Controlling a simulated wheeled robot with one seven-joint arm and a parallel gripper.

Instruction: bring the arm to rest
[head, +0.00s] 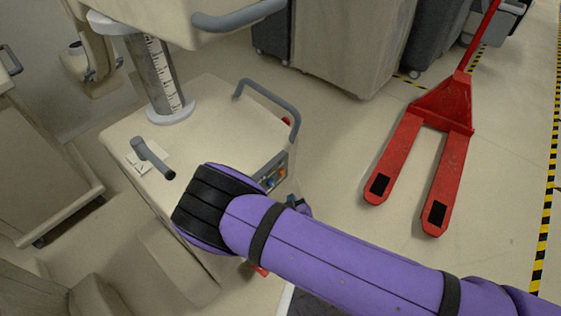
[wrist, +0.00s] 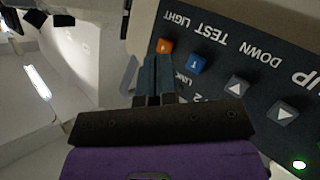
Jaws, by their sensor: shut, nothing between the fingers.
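My purple arm reaches from the lower right to the middle of the head view, beside a beige machine with a column. My gripper (wrist: 156,78) shows in the wrist view with its two fingers together and nothing between them. Its tips are in front of a dark control panel (wrist: 232,75), close to an orange button (wrist: 165,46) and a blue button (wrist: 197,64). I cannot tell whether they touch the panel. In the head view the panel (head: 271,172) shows just behind my arm, and the arm hides most of my gripper.
The beige machine (head: 215,110) has a grey rail handle (head: 268,100) and a grey lever (head: 152,157) on top. A red pallet jack (head: 443,105) stands at the right. Covered carts (head: 345,45) stand at the back. The floor between the machine and the jack is clear.

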